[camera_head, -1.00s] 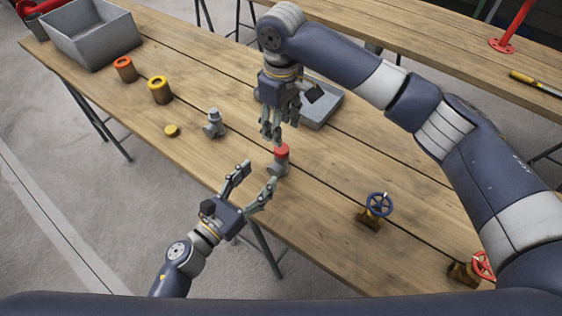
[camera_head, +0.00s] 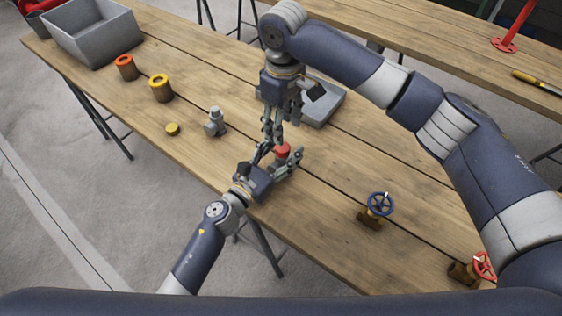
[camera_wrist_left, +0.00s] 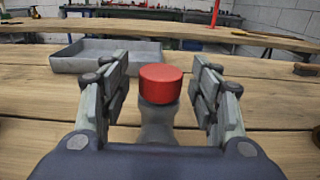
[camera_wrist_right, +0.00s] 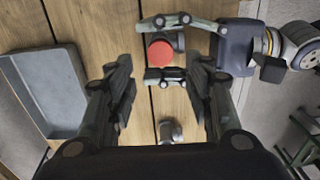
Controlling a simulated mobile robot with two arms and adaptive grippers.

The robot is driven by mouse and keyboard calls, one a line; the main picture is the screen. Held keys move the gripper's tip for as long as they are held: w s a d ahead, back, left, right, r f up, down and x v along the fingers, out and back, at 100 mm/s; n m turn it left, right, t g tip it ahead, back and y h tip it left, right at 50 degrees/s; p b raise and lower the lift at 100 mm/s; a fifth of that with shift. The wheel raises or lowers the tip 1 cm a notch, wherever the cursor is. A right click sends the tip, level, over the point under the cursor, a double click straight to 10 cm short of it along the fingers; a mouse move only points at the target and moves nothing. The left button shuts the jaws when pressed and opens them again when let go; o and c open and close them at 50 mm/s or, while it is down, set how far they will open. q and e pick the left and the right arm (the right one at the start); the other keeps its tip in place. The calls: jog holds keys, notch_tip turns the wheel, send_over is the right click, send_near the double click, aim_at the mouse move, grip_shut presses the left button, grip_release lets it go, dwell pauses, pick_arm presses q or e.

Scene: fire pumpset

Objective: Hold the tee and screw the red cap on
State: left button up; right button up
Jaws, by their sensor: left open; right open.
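The red cap (camera_wrist_left: 160,84) sits on top of the grey tee (camera_wrist_left: 157,122), which stands upright on the wooden table. In the head view the red cap (camera_head: 282,150) shows between the fingers, with the tee mostly hidden. My left gripper (camera_head: 279,160) is open, with one finger on each side of the tee and cap; gaps show in the left wrist view (camera_wrist_left: 165,92). My right gripper (camera_head: 273,138) points down from above and is open. In the right wrist view the red cap (camera_wrist_right: 160,53) lies beyond and above the open right fingers (camera_wrist_right: 165,90), not between them.
A second grey fitting (camera_head: 214,124) stands to the left, near a yellow disc (camera_head: 172,129). Yellow (camera_head: 161,90) and orange (camera_head: 126,68) ring-topped pieces and a grey bin (camera_head: 95,45) are farther left. A shallow grey tray (camera_head: 322,108) lies behind my right gripper. A blue-wheeled valve (camera_head: 377,208) stands right.

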pick_arm(q)
jog(key=shift+c, duration=0.6)
grip_shut()
pick_arm(e)
jog(key=o, duration=0.5)
jog(key=shift+o, duration=0.2)
notch_tip(320, 180, up, 12)
pick_arm(q)
jog(key=shift+o, duration=0.4)
grip_release()
